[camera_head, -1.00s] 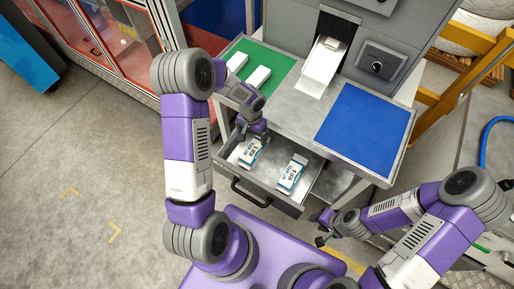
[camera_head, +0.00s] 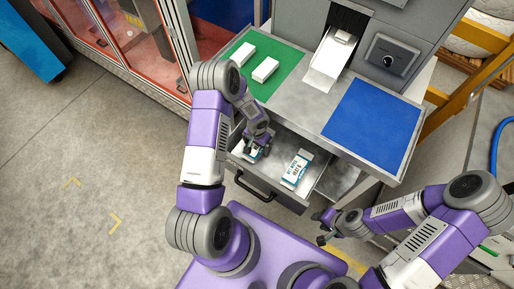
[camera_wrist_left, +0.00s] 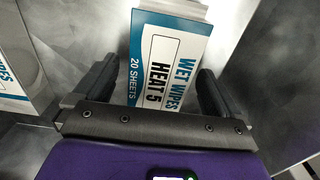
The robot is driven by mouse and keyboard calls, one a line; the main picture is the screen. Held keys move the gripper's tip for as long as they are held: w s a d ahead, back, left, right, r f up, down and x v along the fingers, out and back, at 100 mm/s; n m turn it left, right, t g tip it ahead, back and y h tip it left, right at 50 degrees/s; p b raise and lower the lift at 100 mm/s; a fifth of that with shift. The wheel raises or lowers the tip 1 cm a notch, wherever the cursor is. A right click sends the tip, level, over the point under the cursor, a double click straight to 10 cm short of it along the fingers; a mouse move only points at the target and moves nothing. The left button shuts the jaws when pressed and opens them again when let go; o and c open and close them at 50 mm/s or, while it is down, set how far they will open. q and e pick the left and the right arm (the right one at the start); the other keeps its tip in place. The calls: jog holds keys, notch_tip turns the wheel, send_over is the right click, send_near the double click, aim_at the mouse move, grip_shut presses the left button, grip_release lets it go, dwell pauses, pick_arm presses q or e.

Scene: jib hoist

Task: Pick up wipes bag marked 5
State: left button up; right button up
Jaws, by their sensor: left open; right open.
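The wipes bag marked 5 (camera_wrist_left: 168,62) is white and blue and reads "WET WIPES HEAT 5, 20 SHEETS" in the left wrist view. In the head view this bag (camera_head: 252,154) lies in the left part of the open drawer (camera_head: 276,182), mostly hidden by my left gripper (camera_head: 259,144). In the left wrist view the open fingers of my left gripper (camera_wrist_left: 158,92) stand on either side of the bag's near end, with gaps visible. My right gripper (camera_head: 325,227) is open and empty, in front of the cabinet at the right, away from the drawer.
Two white packs lie on a green mat (camera_head: 284,72). A blue mat (camera_head: 373,123) is clear. A white chute (camera_head: 329,63) stands between them.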

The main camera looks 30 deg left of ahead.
pick_arm(q)
jog(key=shift+f, duration=0.3)
jog(key=c, duration=1)
jog(key=shift+r, duration=0.1)
